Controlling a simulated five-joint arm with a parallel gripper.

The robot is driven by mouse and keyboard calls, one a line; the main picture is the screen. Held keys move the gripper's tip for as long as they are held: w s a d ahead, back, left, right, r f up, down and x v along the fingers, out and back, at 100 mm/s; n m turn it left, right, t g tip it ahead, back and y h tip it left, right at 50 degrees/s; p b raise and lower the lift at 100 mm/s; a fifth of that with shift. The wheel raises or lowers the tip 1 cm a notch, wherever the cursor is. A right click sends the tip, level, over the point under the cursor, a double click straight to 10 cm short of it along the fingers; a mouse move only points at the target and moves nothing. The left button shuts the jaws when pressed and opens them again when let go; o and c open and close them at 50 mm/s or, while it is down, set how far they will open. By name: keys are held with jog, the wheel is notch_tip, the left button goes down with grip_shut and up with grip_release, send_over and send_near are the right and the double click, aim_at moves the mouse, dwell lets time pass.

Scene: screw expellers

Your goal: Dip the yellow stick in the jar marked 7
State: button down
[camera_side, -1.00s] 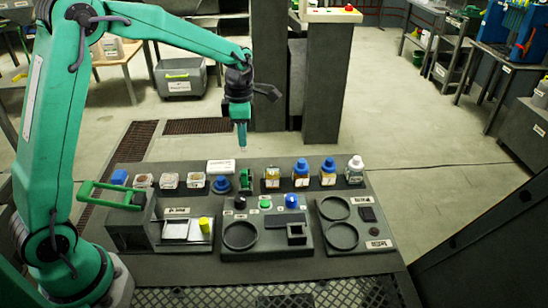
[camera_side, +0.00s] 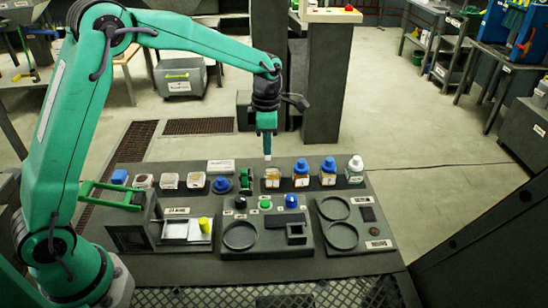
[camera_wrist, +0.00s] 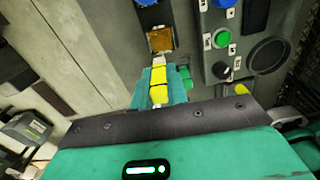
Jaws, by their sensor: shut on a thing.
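My gripper (camera_side: 267,138) points down over the back row of the dark bench. In the wrist view my gripper (camera_wrist: 158,88) is shut on a yellow stick (camera_wrist: 159,77), whose pale end shows past the fingertips. In the side view that pale end sits just above an uncapped amber jar (camera_side: 272,182). The wrist view shows the amber jar (camera_wrist: 159,41) just beyond the stick's end. Two jars with blue caps, the nearer (camera_side: 300,172) and the farther (camera_side: 328,170), stand to its right. The numbers on the jar labels are too small to read.
A white-capped bottle (camera_side: 355,170) ends the row at right. A green item (camera_side: 246,180) and a blue-topped item (camera_side: 222,184) stand left of the amber jar.

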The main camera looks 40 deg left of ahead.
jog(key=shift+w+d+f, duration=0.2)
jog(key=shift+d, duration=0.45)
jog(key=shift+f, duration=0.1)
jog(key=shift+f, duration=1.05)
jog(key=shift+f, duration=1.85)
dwell(2.6)
jog(key=shift+r, duration=0.2)
jog(key=shift+r, duration=1.6)
jog(key=shift+r, duration=0.3)
